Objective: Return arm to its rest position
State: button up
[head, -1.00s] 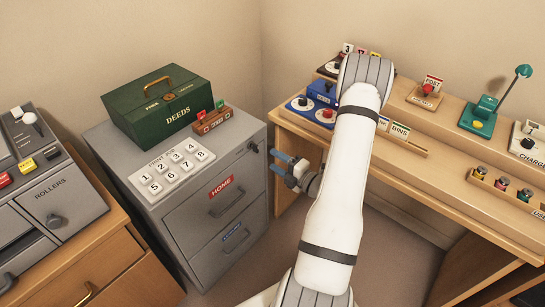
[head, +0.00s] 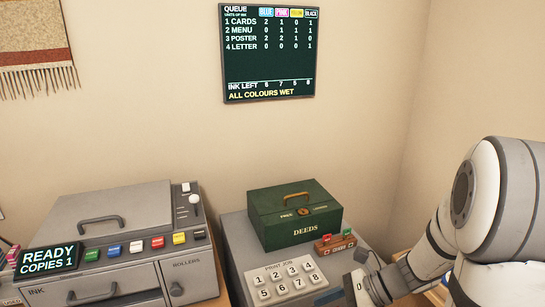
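My arm fills the lower right of the head view, folded, with its large white and grey joint near the right edge. Its lower links run down past the bottom edge beside the grey cabinet. My gripper's fingers do not show, so whether they are open or shut is hidden.
A printing machine (head: 110,232) with coloured buttons and a "READY COPIES 1" display (head: 50,258) stands at left. The grey cabinet (head: 232,240) holds a green DEEDS box (head: 292,219), a numbered keypad (head: 286,279) and a small brown holder (head: 335,245). A queue board (head: 268,52) hangs above.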

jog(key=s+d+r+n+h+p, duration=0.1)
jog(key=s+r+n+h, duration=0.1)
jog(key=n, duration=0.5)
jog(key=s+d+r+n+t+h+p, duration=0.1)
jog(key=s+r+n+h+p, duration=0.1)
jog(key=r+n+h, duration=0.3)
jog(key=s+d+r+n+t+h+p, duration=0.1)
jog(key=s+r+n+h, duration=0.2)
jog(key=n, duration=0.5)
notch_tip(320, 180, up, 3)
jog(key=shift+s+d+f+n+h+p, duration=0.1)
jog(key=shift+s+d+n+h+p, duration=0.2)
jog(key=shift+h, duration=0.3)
